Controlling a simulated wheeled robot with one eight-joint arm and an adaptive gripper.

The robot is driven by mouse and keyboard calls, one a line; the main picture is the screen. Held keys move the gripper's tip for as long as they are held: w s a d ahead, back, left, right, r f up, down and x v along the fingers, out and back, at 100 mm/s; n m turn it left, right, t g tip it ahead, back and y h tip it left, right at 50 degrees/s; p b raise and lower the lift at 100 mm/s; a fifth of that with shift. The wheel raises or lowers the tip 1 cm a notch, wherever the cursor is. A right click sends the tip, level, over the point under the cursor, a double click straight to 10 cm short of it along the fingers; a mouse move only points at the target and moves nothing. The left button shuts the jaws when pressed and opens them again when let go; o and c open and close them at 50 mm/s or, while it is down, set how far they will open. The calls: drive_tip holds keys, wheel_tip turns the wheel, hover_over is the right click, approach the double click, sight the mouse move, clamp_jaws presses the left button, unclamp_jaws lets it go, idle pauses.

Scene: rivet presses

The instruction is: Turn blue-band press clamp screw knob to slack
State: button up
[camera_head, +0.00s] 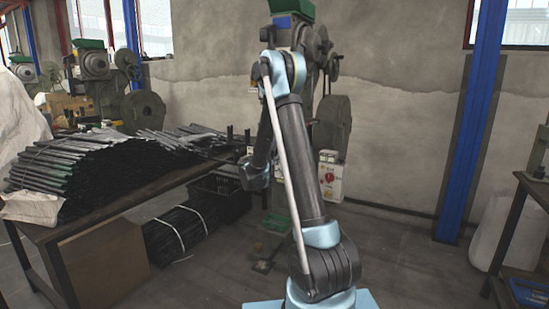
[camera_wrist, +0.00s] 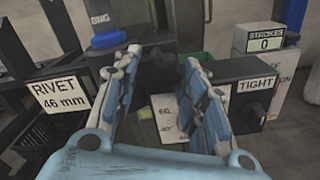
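In the wrist view my gripper (camera_wrist: 161,57) is open, its two blue-grey fingers apart. A dark, knob-like shape (camera_wrist: 158,72) shows between and beyond the fingertips; I cannot tell whether they touch it. A blue band (camera_wrist: 108,38) wraps a dark press part at upper left. A plate reading TIGHT (camera_wrist: 257,84) is on a dark block right of the right finger, with a dark round part (camera_wrist: 249,116) below it. In the head view a press (camera_head: 309,48) with a green top stands behind my arm, which hides much of it; my gripper cannot be made out there.
In the wrist view a RIVET 46 mm sign (camera_wrist: 60,94) is at left and a STROKES counter reading 0 (camera_wrist: 265,40) at upper right. In the head view a table (camera_head: 62,232) with piled dark bars stands left, a blue post (camera_head: 481,110) right. Some floor is clear.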

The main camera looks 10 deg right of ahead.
drive_tip(key=shift+o, duration=0.9)
drive_tip(key=shift+a, duration=0.1)
drive_tip(key=shift+s+a, duration=0.2)
drive_tip(key=shift+s, duration=0.05)
drive_tip(key=v, duration=1.1)
drive_tip(key=shift+s, duration=0.1)
